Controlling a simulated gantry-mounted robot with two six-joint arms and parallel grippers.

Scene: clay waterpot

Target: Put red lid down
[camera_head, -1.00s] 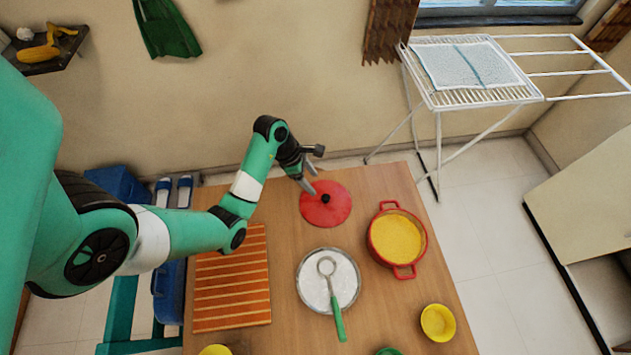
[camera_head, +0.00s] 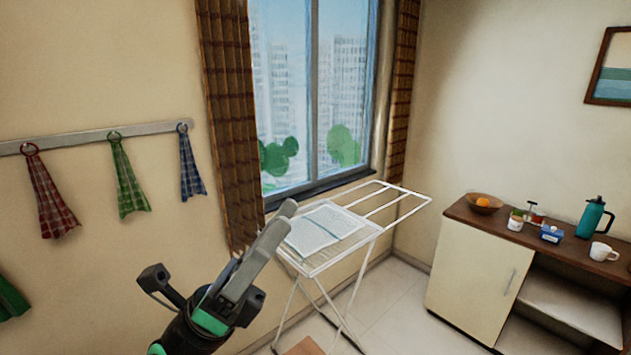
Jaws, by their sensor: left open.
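My left gripper (camera_head: 278,228) is raised in the lower middle of the head view, in front of the drying rack and the wall. It is open, and nothing shows between its fingers. The red lid is out of view now. Only a small brown corner of the table (camera_head: 304,347) shows at the bottom edge. My right gripper is not in view.
A white drying rack (camera_head: 385,222) with a cloth (camera_head: 322,232) stands below the window. A cabinet (camera_head: 478,284) at the right carries a bowl (camera_head: 483,204), a teal jug (camera_head: 592,216) and a white mug (camera_head: 602,252). Checked towels (camera_head: 127,180) hang on the left wall.

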